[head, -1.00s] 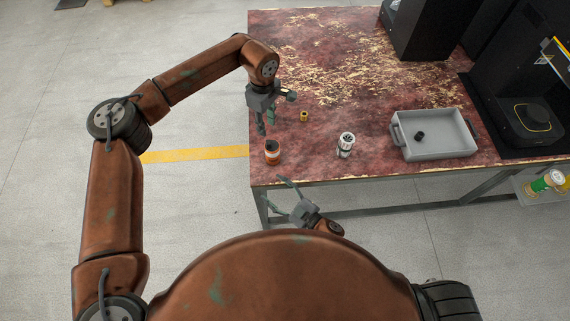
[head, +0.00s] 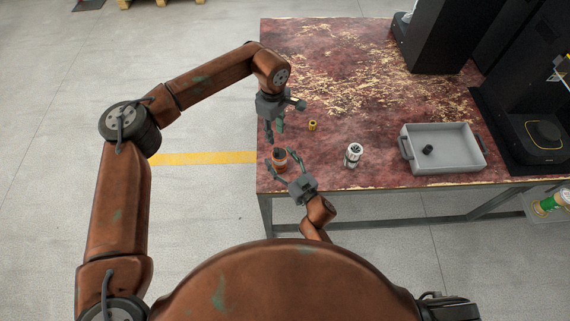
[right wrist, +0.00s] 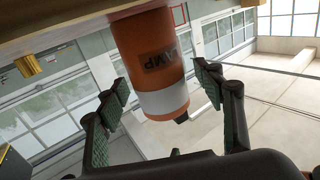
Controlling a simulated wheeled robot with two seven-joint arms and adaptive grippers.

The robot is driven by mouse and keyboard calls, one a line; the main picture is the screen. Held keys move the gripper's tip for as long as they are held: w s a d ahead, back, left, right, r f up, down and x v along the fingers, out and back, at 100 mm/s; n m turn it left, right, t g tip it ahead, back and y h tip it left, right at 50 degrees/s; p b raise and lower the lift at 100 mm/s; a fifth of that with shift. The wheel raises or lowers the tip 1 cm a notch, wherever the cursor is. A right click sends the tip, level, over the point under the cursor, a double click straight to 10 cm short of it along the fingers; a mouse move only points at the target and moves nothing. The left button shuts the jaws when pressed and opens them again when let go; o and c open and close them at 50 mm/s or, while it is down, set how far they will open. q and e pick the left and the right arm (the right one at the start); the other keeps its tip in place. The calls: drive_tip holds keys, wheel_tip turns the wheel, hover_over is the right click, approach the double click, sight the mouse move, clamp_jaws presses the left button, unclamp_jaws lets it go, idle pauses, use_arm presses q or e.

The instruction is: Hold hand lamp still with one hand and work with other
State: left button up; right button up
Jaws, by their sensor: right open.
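The hand lamp (head: 281,163) is an orange cylinder with a pale band and dark top, upright near the table's front left corner. In the right wrist view the lamp (right wrist: 155,65) appears inverted, with its dark label showing. My right gripper (head: 288,165) is open at the table's front edge, its fingers spread towards the lamp. In the right wrist view the lamp shows between and beyond the fingers, with gaps on both sides. My left gripper (head: 274,137) points down just behind and above the lamp, its fingers apart and empty.
A small brass part (head: 312,126) stands behind the lamp. A white cylinder with a dark-patterned top (head: 353,156) stands to its right. A grey bin (head: 450,162) holds a black piece (head: 428,149). Black machines (head: 440,35) occupy the table's right side.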

drive_tip(key=shift+w+a, duration=0.1)
drive_tip(key=shift+w, duration=0.05)
drive_tip(key=shift+c, duration=0.2)
drive_tip(key=c, duration=1.3)
use_arm(q)
drive_tip(key=shift+f, duration=0.1)
drive_tip(key=shift+c, duration=1.1)
use_arm(e)
drive_tip(key=shift+c, duration=0.2)
use_arm(q)
drive_tip(key=shift+s+f+h, duration=0.2)
drive_tip(key=shift+f+h, duration=0.05)
drive_tip(key=shift+h, duration=0.05)
drive_tip(key=shift+c, duration=0.8)
drive_tip(key=a+f+n+h, duration=0.1)
drive_tip(key=s+f+n+g+h, duration=0.1)
drive_tip(key=shift+a+h, duration=0.4)
clamp_jaws()
drive_tip(key=a+n+t+h, duration=0.2)
drive_tip(key=a+n+h, duration=0.3)
drive_tip(key=a, duration=0.8)
drive_tip(key=shift+f+n+h, duration=0.15)
drive_tip(key=shift+n+h, duration=0.15)
drive_tip(key=shift+n, duration=0.5)
drive_tip(key=shift+a, duration=0.1)
